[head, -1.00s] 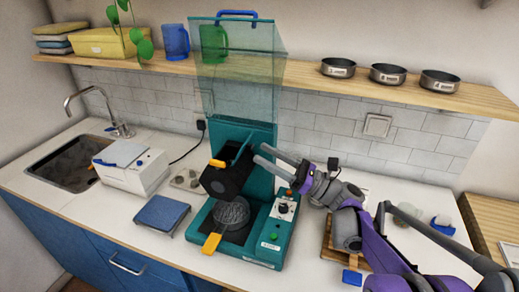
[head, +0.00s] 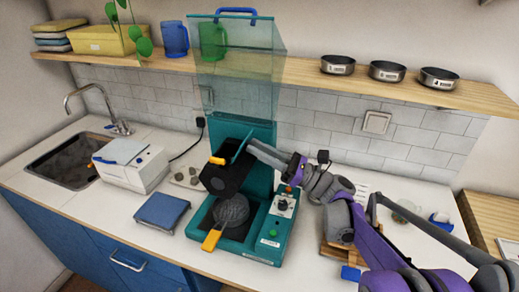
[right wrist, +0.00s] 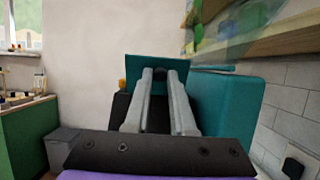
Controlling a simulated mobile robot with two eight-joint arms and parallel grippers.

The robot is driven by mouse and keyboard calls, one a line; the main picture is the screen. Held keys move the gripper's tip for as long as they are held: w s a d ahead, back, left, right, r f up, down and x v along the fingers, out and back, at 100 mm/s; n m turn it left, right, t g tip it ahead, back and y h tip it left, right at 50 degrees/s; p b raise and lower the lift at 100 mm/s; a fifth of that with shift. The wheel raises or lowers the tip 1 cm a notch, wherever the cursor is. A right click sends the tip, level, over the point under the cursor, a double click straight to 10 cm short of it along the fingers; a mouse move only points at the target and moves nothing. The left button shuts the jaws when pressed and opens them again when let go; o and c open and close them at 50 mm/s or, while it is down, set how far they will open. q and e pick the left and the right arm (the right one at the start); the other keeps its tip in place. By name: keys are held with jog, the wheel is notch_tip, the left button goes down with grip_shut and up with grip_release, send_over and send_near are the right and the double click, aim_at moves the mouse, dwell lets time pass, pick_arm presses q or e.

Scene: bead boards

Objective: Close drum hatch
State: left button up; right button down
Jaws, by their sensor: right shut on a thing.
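The teal machine (head: 268,252) stands on the counter with its black drum (head: 228,181) tilted above a round bowl-like tray (head: 231,209). The drum hatch (head: 242,143) is a thin teal plate that stands open at the drum's upper right; it also shows in the right wrist view (right wrist: 153,63). My right gripper (head: 253,147) reaches in from the right and is shut at the hatch. In the right wrist view its two grey fingers (right wrist: 160,76) point at the teal plate; the exact contact is hidden. My left gripper is not in view.
A clear hood (head: 236,85) is raised over the machine, close to the shelf (head: 310,75) with mugs and tins. A blue scale-like box (head: 162,212) and a white box (head: 131,166) stand left of it. A wooden tray (head: 338,252) lies under my right arm.

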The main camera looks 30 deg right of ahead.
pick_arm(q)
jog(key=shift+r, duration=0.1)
pick_arm(e)
jog(key=shift+r, duration=0.1)
